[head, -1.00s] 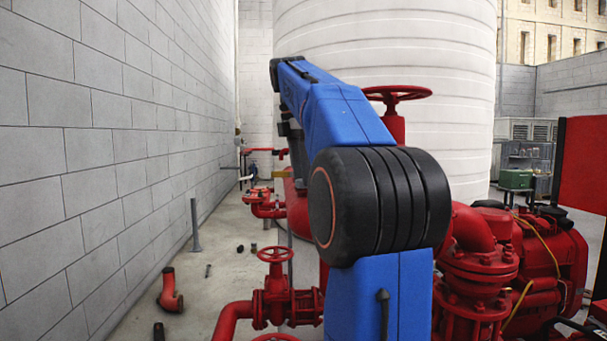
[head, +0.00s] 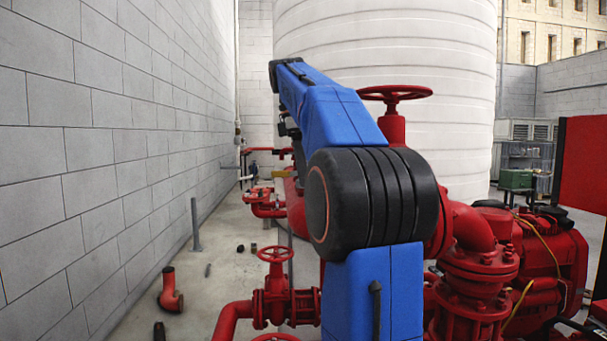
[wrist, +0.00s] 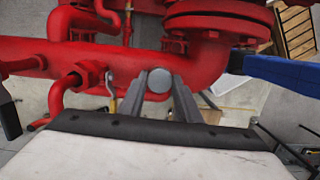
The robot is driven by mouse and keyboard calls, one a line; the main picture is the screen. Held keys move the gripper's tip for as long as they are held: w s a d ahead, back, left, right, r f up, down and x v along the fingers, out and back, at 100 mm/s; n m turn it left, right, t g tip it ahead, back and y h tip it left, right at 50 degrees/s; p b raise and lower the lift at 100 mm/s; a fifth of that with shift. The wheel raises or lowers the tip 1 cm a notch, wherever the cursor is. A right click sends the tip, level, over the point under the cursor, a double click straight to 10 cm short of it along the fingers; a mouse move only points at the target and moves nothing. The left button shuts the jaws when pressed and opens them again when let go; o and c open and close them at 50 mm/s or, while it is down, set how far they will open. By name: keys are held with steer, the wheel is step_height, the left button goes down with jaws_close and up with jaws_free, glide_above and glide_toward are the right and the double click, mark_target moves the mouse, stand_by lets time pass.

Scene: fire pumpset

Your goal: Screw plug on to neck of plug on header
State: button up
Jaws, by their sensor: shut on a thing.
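In the wrist view my gripper (wrist: 163,90) reaches up into the picture with its two grey fingers shut on a round grey plug (wrist: 158,79). The plug's flat round end faces the camera. Behind it runs the red header pipe (wrist: 115,58). The plug lies in front of the pipe in the picture. The neck under the plug is hidden, so I cannot tell whether the plug touches it or how far it is on. In the head view my blue arm covers the middle, and the gripper and plug cannot be made out.
In the wrist view a red hex fitting (wrist: 91,72) stands left of the plug and a red flange (wrist: 220,20) at upper right. In the head view a red valve (head: 274,295) is near the front, a loose red elbow (head: 171,291) lies on the floor, and a block wall (head: 110,150) bounds the left.

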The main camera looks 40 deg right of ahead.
steer(key=shift+s, duration=0.1)
steer(key=o, duration=1)
steer(key=shift+s+a+r, duration=0.1)
steer(key=n, duration=0.6)
steer(key=shift+n+t, duration=0.3)
steer(key=shift+t, duration=0.1)
steer(key=n, duration=0.3)
steer(key=shift+n+t, duration=0.3)
steer(key=n, duration=0.3)
steer(key=shift+n, duration=0.3)
steer(key=shift+d+f, duration=0.2)
steer(key=shift+t, duration=0.3)
